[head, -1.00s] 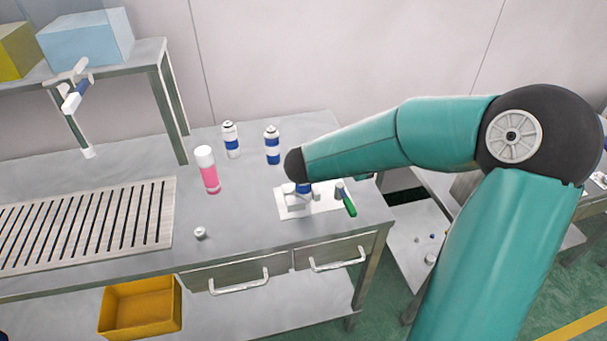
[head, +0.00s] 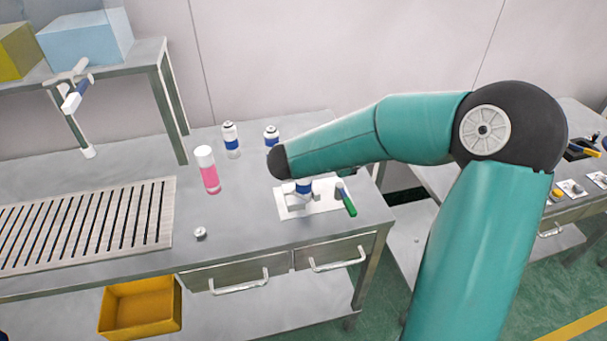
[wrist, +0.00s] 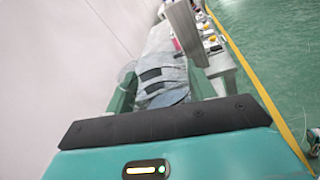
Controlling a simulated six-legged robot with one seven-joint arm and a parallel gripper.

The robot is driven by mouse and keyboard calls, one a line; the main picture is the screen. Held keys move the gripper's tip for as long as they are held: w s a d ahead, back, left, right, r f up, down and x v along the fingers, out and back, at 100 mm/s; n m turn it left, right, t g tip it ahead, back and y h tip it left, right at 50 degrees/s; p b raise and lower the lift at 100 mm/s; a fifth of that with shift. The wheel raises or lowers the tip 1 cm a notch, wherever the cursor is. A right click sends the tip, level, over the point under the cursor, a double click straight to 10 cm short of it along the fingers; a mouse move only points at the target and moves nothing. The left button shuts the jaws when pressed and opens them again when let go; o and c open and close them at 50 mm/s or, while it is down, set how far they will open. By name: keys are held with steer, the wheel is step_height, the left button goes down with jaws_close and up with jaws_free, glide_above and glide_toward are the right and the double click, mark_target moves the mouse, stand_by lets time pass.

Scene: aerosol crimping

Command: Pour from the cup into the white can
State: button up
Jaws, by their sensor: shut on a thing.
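My gripper (wrist: 163,85) shows in the wrist view, with a green finger on each side of a greyish, see-through thing with dark bands, which I take to be the cup (wrist: 163,88). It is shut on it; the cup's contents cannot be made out. In the head view my forearm hides the gripper and cup. A white can with a blue band (head: 304,187) stands on a white plate (head: 325,205) below my arm, its top hidden. Two similar cans stand behind, one at the left (head: 231,140) and one partly covered by my arm (head: 271,136).
A pink bottle with a white cap (head: 208,170) stands left of the plate. A green-handled tool (head: 346,200) is at the plate's right. A small metal part (head: 200,233) lies near the front edge. A slotted rack (head: 85,225) fills the bench's left.

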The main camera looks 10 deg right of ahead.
steer(key=w+a, duration=0.9)
steer(key=a, duration=0.5)
steer(key=shift+a, duration=0.35)
stand_by(3.2)
steer(key=shift+r, duration=0.1)
steer(key=shift+a+y, duration=0.15)
steer(key=shift+y, duration=0.65)
steer(key=shift+s+f, duration=0.1)
steer(key=shift+f, duration=0.1)
steer(key=shift+s+a+f+m+y, duration=0.3)
steer(key=shift+a+f+y, duration=0.25)
steer(key=shift+f+y, duration=0.15)
steer(key=shift+s+a+f+g+y, duration=0.15)
steer(key=shift+f+y, duration=0.2)
steer(key=shift+y, duration=0.05)
steer(key=shift+s+a+f+g+y, duration=0.1)
steer(key=shift+a+f+g+y, duration=0.05)
steer(key=shift+f+y, duration=0.2)
